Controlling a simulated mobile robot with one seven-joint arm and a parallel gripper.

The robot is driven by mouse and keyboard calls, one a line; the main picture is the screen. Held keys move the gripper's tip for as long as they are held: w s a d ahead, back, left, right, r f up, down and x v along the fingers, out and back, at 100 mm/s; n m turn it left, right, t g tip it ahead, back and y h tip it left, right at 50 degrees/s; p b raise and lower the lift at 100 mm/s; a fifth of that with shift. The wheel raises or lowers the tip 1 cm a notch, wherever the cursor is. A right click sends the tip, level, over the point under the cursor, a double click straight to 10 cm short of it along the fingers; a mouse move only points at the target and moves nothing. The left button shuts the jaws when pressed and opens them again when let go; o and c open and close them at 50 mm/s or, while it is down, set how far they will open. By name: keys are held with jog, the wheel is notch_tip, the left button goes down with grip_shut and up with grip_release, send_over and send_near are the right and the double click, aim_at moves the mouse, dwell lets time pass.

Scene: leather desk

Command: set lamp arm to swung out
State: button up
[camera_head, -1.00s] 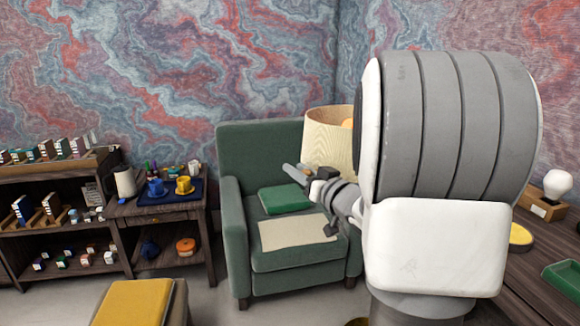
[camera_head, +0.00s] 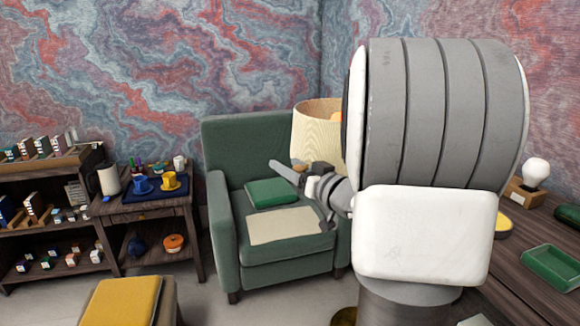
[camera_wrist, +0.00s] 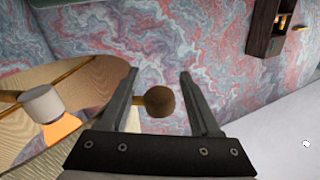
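The lamp shows in the head view as a cream ribbed shade (camera_head: 316,132) behind my arm. In the wrist view its shade (camera_wrist: 92,82) fills the left, with a pale bulb (camera_wrist: 40,103) and an orange part inside. A round brown knob (camera_wrist: 159,101) on a short rod appears between the fingers of my gripper (camera_wrist: 159,73). The fingers are apart, with gaps on both sides of the knob; I cannot tell its exact depth between them. My arm hides most of the lamp in the head view.
A green armchair (camera_head: 245,150) stands behind my gripper, with a green cushion (camera_head: 271,192) and a cream cloth (camera_head: 283,226). On the right, a dark desk (camera_head: 535,226) holds a green tray (camera_head: 551,267) and a bulb on a wooden block (camera_head: 525,191). Shelves stand at left.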

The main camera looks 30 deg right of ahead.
jog(key=s+d+p, duration=0.1)
jog(key=s+d, duration=0.1)
jog(key=s, duration=1.5)
jog(key=shift+s, duration=0.15)
